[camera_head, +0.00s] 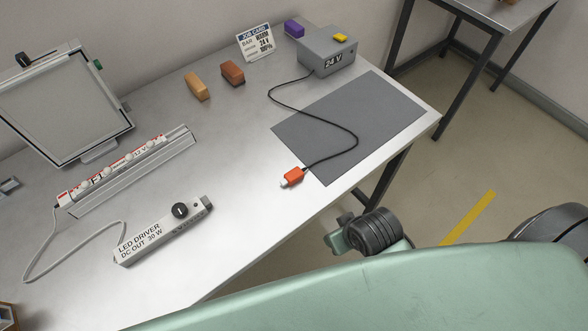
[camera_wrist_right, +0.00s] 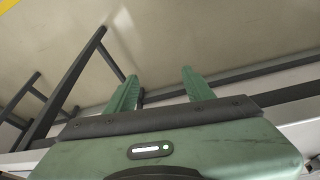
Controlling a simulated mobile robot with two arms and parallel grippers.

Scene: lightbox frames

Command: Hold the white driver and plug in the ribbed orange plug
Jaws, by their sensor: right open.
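The white driver (camera_head: 163,232), marked LED DRIVER DC OUT 30 W, lies on the table at the lower left with a black knob on top. The orange plug (camera_head: 292,177) lies on the table near its front edge, at the end of a black cable from the grey 24 V box (camera_head: 327,54). Its ribs are too small to make out. My right gripper (camera_wrist_right: 155,82) is open and empty in the right wrist view, away from both. My left gripper is not in view.
A grey mat (camera_head: 375,105) lies under part of the cable. A light strip (camera_head: 125,165) and a tilted framed panel (camera_head: 65,105) stand at the left. Orange (camera_head: 196,86) and brown (camera_head: 232,73) blocks sit at the back. The table between driver and plug is clear.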

